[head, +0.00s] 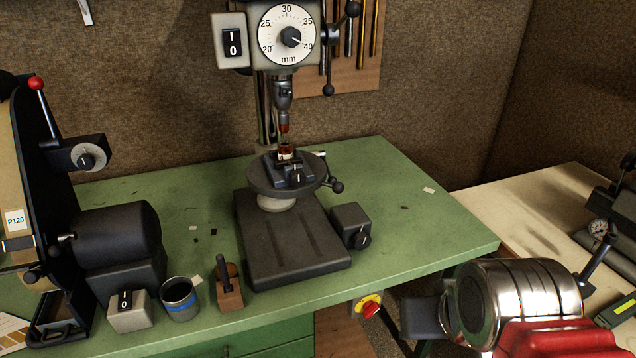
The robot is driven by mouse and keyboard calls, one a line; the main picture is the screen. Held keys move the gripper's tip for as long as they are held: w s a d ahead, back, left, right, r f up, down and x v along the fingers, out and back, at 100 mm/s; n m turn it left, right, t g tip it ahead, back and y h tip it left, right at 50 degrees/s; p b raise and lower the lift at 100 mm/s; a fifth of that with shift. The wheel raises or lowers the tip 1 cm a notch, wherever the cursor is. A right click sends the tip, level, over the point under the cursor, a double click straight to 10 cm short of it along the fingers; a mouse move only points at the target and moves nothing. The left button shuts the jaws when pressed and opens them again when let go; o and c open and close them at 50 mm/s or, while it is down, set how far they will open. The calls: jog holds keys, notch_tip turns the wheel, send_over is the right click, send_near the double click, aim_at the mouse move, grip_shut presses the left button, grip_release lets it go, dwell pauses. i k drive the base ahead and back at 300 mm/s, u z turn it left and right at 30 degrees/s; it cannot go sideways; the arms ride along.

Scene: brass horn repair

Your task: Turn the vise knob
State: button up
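A small dark vise (286,171) sits on the round table of the drill press, near the middle of the head view. A small dark knob with a white mark (297,175) shows on the vise's front; its details are too small to tell. A small reddish-brown piece (286,149) stands at the vise, below the drill chuck. No gripper fingers can be made out in this view.
The drill press base (290,245) stands on the green bench (420,215). A switch box with a knob (351,224) is right of it. A ball-ended lever (335,186) sticks out beside the round table. A grinder (118,235), a cup (180,300) and a wooden block (229,295) stand left.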

aim_at(297, 178)
jog(key=z, duration=0.05)
jog(key=k, duration=1.1)
jog(key=u, duration=1.25)
jog(key=i, duration=1)
